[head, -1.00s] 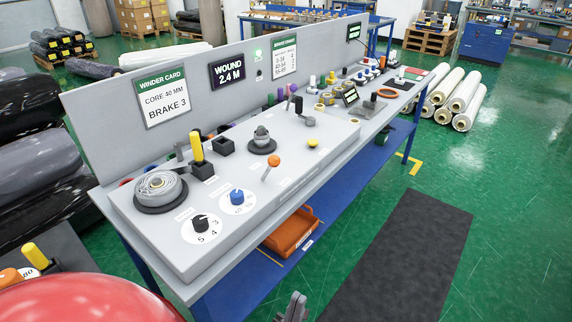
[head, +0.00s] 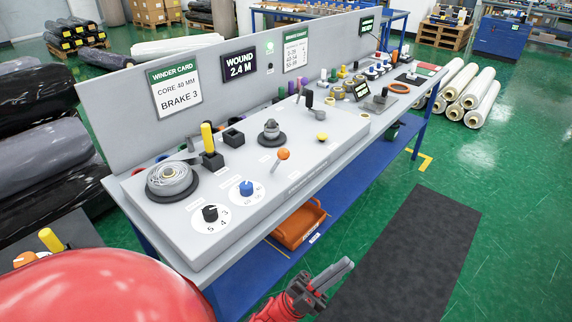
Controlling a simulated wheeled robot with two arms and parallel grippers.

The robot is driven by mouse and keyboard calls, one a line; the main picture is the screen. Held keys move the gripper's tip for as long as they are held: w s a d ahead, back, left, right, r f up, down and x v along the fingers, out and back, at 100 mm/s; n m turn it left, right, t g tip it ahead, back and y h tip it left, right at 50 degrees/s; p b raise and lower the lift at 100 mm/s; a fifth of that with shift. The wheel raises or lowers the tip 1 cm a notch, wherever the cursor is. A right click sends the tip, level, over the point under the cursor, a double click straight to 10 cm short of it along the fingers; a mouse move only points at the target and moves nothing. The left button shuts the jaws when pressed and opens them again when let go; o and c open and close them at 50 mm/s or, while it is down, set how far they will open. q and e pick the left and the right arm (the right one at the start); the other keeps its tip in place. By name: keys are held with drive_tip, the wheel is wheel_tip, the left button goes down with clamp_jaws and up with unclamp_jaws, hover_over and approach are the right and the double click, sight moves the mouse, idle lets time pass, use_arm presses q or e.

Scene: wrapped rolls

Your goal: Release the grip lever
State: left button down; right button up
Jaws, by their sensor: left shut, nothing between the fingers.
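I cannot tell which control is the grip lever, as the small labels are unreadable. On the grey panel (head: 240,215), a yellow-handled lever (head: 207,138) stands upright on a black base beside a wound grey roll (head: 170,178). An orange-ball lever (head: 283,154) leans up to the right near the panel's front edge. A dark lever (head: 309,98) stands farther along. My left gripper (head: 345,268) is shut and empty, low in front of the bench, apart from every control. My right gripper is not in view.
A black dial (head: 210,213) and a blue dial (head: 246,188) sit at the panel's near end. A sign board (head: 130,88) stands upright along the back. An orange bin (head: 300,228) is on the blue lower shelf. The floor beside the dark mat (head: 415,250) is clear.

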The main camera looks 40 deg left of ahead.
use_arm(q)
drive_tip(key=w+a+f+m+g+y+p, duration=0.1)
drive_tip(key=w+a+f+g+y, duration=0.15)
drive_tip(key=w+a+y, duration=0.5)
drive_tip(key=w+a+m+y+p, duration=0.1)
drive_tip(key=w+a+y, duration=0.1)
drive_tip(key=a+y, duration=1)
drive_tip(key=a, duration=0.5)
drive_tip(key=shift+a+f+y, duration=0.15)
drive_tip(key=shift+a+y, duration=0.15)
drive_tip(key=shift+y, duration=0.05)
drive_tip(key=shift+w+t, duration=0.1)
drive_tip(key=shift+t, duration=0.15)
